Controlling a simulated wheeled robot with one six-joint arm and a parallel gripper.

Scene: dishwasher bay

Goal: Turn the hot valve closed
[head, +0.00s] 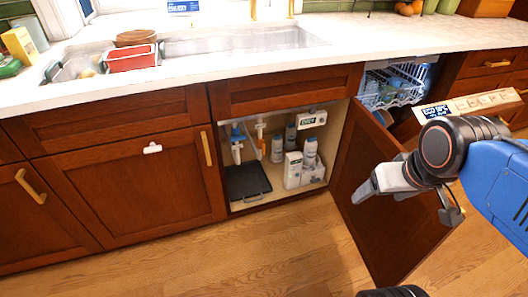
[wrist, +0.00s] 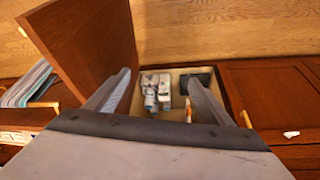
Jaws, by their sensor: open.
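The under-sink cabinet (head: 271,198) stands open. Inside, at its upper left, is white plumbing with a blue part (head: 237,143). Just right of it is a white fitting (head: 260,128) with an orange part near it. Which of these is the hot valve, and how its handle is turned, is too small to tell. A small orange part (wrist: 188,112) also shows in the wrist view, by the right finger. My gripper (head: 364,191) is open and empty, outside the cabinet in front of its open door. The wrist view shows its fingers (wrist: 160,78) spread apart.
The open cabinet door (head: 385,220) stands to the right of the opening, near my gripper. White bottles (head: 309,150) in a caddy and a dark tray (head: 247,182) occupy the cabinet floor. The dishwasher rack (head: 395,85) is out at the right.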

